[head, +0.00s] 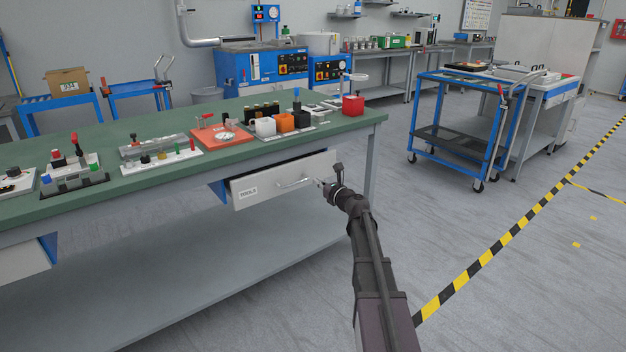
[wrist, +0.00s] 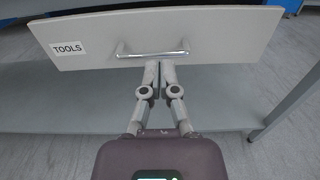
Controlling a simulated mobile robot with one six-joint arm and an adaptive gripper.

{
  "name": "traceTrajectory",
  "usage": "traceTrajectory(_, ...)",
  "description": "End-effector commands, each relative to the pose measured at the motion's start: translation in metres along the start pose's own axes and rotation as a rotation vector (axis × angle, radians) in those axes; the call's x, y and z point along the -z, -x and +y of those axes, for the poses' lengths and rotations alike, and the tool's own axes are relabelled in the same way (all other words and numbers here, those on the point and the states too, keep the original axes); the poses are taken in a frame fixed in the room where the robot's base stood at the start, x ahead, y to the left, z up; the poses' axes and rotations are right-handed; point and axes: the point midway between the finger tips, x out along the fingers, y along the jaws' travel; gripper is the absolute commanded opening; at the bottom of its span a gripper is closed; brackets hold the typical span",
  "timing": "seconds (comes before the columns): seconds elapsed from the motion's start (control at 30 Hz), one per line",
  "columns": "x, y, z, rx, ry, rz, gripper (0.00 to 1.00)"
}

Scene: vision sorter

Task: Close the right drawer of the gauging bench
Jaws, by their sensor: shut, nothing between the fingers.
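The right drawer (head: 283,180) of the gauging bench has a light grey front with a TOOLS label and a metal bar handle (head: 294,182). It stands partly pulled out below the green bench top (head: 200,171). My gripper (head: 321,184) is just in front of the drawer, near the right end of the handle in the head view. In the wrist view the drawer front (wrist: 215,30) fills the top, and my gripper's fingers (wrist: 159,68) are together at the handle (wrist: 152,53), just below its right half. Whether they touch it I cannot tell.
Another drawer (head: 24,260) stands at the bench's left end. Gauges and fixtures, with a red box (head: 353,105) near the right end, stand on the top. A lower shelf (head: 215,268) runs under the bench. A blue cart (head: 465,125) stands behind right; floor to the right is clear.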

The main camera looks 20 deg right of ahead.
Motion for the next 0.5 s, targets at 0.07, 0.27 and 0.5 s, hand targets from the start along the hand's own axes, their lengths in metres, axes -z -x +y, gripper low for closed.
traceTrajectory(0.07, 0.0, -0.008, -0.001, -0.001, 0.0, 0.0, 0.0)
traceTrajectory(0.27, 0.0, -0.033, -0.002, -0.001, 0.0, 0.0, 0.0)
traceTrajectory(0.5, 0.0, -0.07, -0.002, -0.001, 0.0, 0.0, 0.0)
